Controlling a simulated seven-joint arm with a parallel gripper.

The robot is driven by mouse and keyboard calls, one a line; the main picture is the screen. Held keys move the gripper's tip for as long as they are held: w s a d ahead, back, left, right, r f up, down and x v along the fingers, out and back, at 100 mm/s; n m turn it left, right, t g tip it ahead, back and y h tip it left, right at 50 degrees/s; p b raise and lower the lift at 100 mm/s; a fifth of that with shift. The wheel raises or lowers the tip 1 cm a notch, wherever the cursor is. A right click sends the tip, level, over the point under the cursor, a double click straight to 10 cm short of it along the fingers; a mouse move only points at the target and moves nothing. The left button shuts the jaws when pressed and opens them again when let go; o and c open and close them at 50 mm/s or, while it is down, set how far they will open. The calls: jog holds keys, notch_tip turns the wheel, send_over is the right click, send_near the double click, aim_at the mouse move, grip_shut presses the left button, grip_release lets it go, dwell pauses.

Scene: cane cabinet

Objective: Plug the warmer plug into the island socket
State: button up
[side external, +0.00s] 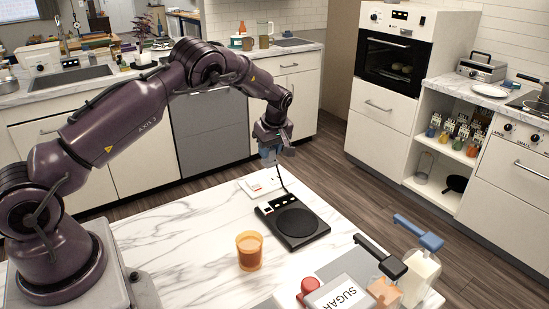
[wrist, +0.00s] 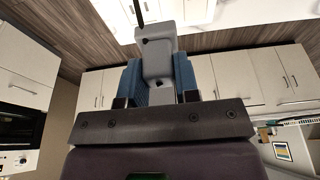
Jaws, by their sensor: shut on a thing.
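My gripper (side external: 270,152) is above the far part of the marble island, pointing down. In the wrist view its two blue finger pads (wrist: 160,85) are shut on the grey warmer plug (wrist: 157,58), one pad on each side. A black cord leaves the plug and hangs down to the black warmer (side external: 293,222), which lies flat on the island with a round plate. A white socket plate (side external: 256,188) with a small red mark lies on the island, left of the warmer and below my gripper. The plug is apart from it; its prongs cannot be made out.
An orange glass (side external: 249,250) stands left of the warmer. A sugar box (side external: 338,296), a red-topped jar (side external: 309,288) and bottles with black and blue handles crowd the near right. The marble island top (side external: 180,240) is clear at left.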

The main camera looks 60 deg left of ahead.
jog(key=s+d+r, duration=0.4)
jog(key=s+r, duration=0.2)
jog(key=s, duration=0.4)
jog(key=shift+s+d+r, duration=0.15)
jog(key=shift+s+r, duration=0.05)
jog(key=shift+r, duration=0.2)
jog(key=w+a+f+m, duration=0.3)
jog(key=w+a+f, duration=0.15)
jog(key=f, duration=0.25)
jog(key=w+m+t+h, duration=0.3)
jog(key=w+m, duration=0.5)
jog(key=m, duration=0.7)
jog(key=shift+w+a+r, duration=0.2)
jog(key=shift+a+r, duration=0.25)
jog(key=shift+f, duration=0.15)
